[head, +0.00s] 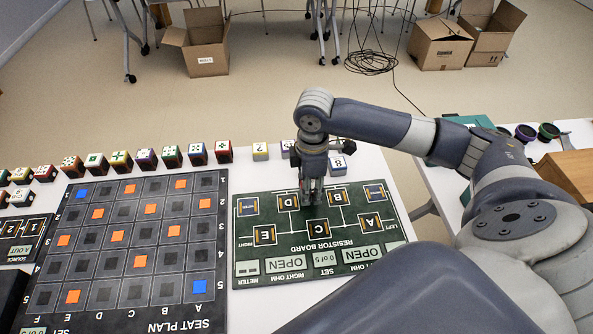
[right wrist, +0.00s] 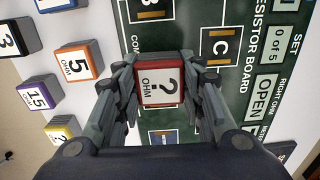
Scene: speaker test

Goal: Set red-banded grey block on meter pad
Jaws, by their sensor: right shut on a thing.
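The grey block with a red band (right wrist: 160,94) and a "? OHM" top face is between the fingers of my right gripper (right wrist: 162,100) in the right wrist view. In the head view my right gripper (head: 312,194) points down over the upper middle of the green resistor board, near pads D and B, and hides the block. I cannot tell whether the block touches the board. My left gripper is not in view.
The resistor board (head: 330,232) lies beside the dark seat plan board (head: 130,250). A row of coloured blocks (head: 121,161) runs along the back of the table. An orange "5 OHM" block (right wrist: 78,62) and a purple "15" block (right wrist: 38,97) stand near my right gripper.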

